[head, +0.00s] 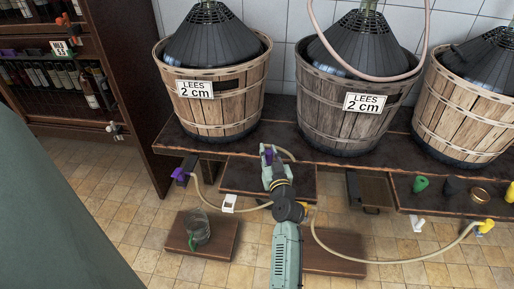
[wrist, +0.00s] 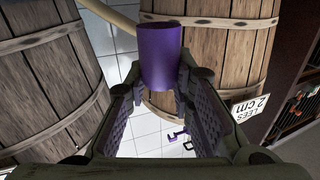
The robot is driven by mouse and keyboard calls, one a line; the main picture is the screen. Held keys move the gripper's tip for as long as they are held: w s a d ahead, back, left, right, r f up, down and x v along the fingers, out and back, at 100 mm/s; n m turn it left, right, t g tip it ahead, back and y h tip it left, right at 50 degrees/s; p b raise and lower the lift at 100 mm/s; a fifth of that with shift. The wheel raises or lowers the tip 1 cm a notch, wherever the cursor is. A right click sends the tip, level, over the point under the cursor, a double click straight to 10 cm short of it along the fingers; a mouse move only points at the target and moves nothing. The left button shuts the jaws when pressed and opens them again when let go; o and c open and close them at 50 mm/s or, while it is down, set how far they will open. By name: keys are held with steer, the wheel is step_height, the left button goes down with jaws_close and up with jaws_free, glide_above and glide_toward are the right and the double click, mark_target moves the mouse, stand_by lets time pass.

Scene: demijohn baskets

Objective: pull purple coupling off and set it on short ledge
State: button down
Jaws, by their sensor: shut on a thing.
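My gripper (head: 268,155) is shut on the purple coupling, a short tube (wrist: 160,55) held upright between the fingertips in the wrist view. In the head view only a bit of purple shows between the fingers. A tan hose (wrist: 108,15) reaches the coupling's upper left side in the wrist view; whether they are joined I cannot tell. Low wooden ledges include one behind my gripper (head: 235,180) and one at the right (head: 440,204). Which is the short ledge is unclear.
Wooden baskets with dark demijohns stand on the bench, including one (head: 215,110) behind my gripper. A glass jar (head: 197,229) stands on a low board. A purple clamp-like piece (head: 180,175) sits at the bench's left end. Green and black pieces occupy the right ledge. A hose (head: 370,261) loops across the front.

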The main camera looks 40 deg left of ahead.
steer(key=shift+s+a+f, duration=0.15)
steer(key=shift+s+a, duration=0.4)
steer(key=shift+a, duration=0.2)
steer(key=shift+d, duration=0.1)
step_height(320, 180, down, 6)
steer(key=b, duration=0.6)
steer(key=shift+d+b, duration=0.1)
steer(key=shift+b, duration=0.2)
steer(key=shift+s, duration=0.1)
